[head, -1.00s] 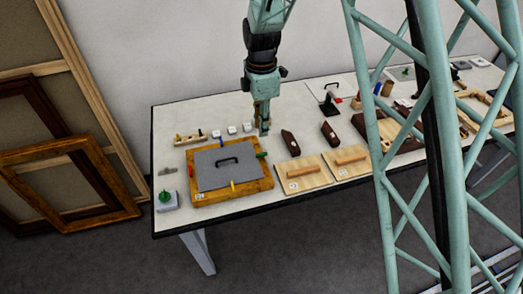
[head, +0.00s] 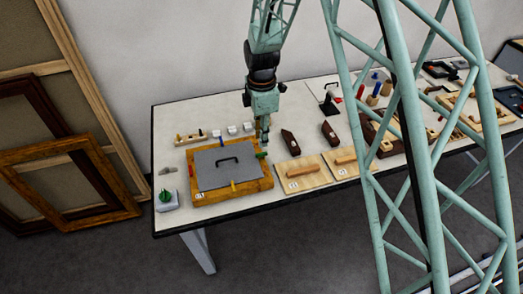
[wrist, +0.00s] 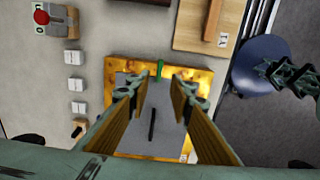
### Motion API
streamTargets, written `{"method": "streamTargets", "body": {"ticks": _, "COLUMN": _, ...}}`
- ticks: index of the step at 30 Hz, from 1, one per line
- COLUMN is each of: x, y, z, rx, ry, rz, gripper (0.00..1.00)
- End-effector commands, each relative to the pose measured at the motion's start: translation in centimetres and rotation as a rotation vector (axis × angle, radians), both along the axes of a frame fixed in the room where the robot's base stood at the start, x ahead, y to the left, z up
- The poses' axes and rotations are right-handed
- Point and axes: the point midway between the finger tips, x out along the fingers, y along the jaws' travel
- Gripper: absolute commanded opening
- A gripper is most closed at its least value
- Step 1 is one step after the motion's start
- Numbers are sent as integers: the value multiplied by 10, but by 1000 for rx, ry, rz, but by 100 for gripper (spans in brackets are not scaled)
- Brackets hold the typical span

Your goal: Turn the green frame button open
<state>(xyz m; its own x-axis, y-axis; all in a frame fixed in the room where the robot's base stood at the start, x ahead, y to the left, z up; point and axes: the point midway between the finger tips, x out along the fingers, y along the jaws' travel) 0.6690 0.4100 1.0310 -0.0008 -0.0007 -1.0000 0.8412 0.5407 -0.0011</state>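The green frame button (head: 261,155) sits on the right side of a wooden frame (head: 205,199), around a grey panel (head: 215,176) with a black handle. In the wrist view the green button (wrist: 159,70) is on the frame's upper edge, a narrow bar crossing toward the panel. My gripper (head: 265,142) is above and close beside the button in the head view. In the wrist view my gripper (wrist: 158,88) is open and empty, its two fingers apart, with the button showing just beyond the gap. I cannot tell contact.
Blue (head: 222,141), red (head: 190,170) and yellow (head: 233,185) buttons are on the frame's other sides. A wooden board with a handle (head: 301,172) lies close right. White blocks (head: 232,129) stand behind. A green-knobbed item (head: 166,199) stands at left.

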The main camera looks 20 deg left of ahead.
Motion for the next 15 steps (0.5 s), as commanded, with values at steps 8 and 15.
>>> {"method": "streamTargets", "body": {"ticks": 8, "x": 0, "y": 0, "z": -29, "rx": 0, "ry": 0, "rz": 0, "gripper": 20}}
{"method": "streamTargets", "body": {"ticks": 15, "x": 0, "y": 0, "z": -53, "rx": 0, "ry": 0, "rz": 0, "gripper": 20}}
